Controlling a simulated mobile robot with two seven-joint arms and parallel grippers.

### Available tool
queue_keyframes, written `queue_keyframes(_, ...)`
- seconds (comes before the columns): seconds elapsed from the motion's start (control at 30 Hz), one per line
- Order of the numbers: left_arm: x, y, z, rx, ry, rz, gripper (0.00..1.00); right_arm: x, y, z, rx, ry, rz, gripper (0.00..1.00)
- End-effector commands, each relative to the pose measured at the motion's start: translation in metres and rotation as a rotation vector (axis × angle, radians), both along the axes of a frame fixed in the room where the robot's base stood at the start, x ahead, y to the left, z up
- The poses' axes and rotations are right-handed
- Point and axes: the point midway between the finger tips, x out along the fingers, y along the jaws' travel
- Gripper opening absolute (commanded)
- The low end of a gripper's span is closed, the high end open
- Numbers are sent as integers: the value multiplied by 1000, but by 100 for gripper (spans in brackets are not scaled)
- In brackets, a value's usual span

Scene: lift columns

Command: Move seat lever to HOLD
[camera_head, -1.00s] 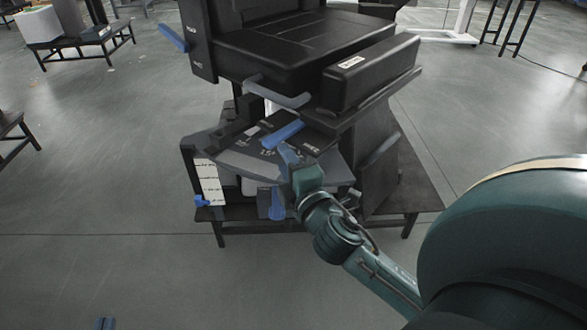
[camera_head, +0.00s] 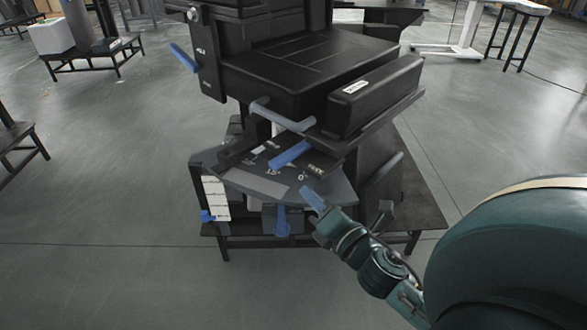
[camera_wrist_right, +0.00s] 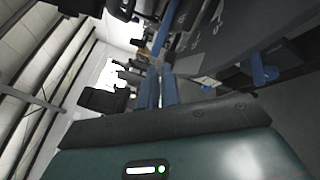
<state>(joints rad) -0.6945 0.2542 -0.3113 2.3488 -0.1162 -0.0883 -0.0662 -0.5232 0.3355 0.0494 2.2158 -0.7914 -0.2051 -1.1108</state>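A black seat-like column unit stands ahead, with a dark fan-shaped panel (camera_head: 245,183) low on its front. A blue lever (camera_head: 290,154) lies across the panel beside small white markings, too small to read for certain. A grey-blue bar (camera_head: 283,116) sits above it under the seat block. Another blue lever (camera_head: 282,221) hangs below the panel. I cannot tell which is the seat lever or where HOLD is. My right gripper (camera_head: 312,197) is at the panel's front right edge, apart from the blue lever. Its blue fingers (camera_wrist_right: 161,88) lie close together with nothing seen between them. My left gripper is out of view.
A white scale strip (camera_head: 216,197) with a blue pointer (camera_head: 207,216) is left of the panel. A blue lever (camera_head: 184,57) sticks out from the upper left side. A black bench (camera_head: 418,214) supports the unit. The floor in front is clear.

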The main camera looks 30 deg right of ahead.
Motion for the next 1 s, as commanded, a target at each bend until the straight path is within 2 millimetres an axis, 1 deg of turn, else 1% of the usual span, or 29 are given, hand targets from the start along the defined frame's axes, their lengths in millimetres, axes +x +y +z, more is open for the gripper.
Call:
queue_keyframes(0.03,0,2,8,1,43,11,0,-8,-8,4,-142,10,32,0)
queue_keyframes(0.1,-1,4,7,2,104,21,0,-17,-16,4,-345,3,83,0)
queue_keyframes(0.2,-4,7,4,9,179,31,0,-32,-25,4,-596,-20,146,0)
queue_keyframes(0.33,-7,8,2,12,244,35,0,-46,-34,5,-818,-58,199,0)
queue_keyframes(0.4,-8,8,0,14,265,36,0,-51,-36,5,-885,-72,215,0)
queue_keyframes(0.5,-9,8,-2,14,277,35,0,-51,-37,5,-931,-85,225,0)
queue_keyframes(0.57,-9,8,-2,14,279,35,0,-47,-36,5,-936,-89,228,0)
queue_keyframes(0.67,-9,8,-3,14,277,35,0,-34,-33,5,-936,-91,227,0)
queue_keyframes(1.0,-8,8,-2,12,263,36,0,34,-17,5,-935,-91,225,0)
